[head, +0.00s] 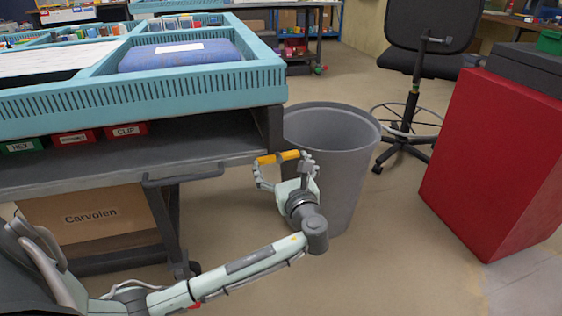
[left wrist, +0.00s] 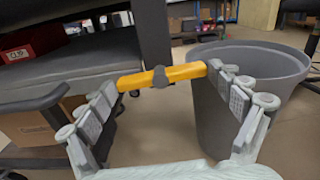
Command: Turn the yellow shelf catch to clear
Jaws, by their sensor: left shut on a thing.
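The yellow shelf catch (head: 278,157) is a short yellow bar at the front right corner of the workbench's lower shelf, before the grey bin. In the left wrist view the yellow catch (left wrist: 188,74) lies crosswise, tilted slightly up to the right, with a dark round pivot at its middle. My left gripper (head: 284,172) is at the catch. In the left wrist view its two fingers (left wrist: 172,83) are shut on the bar's two ends, one on each side. My right gripper is in neither view.
A grey bin (head: 345,170) stands close behind and right of my left gripper. The dark lower shelf (head: 100,160) holds labelled boxes, with a cardboard box (head: 95,215) underneath. A red cabinet (head: 495,150) stands at the right. The floor before it is clear.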

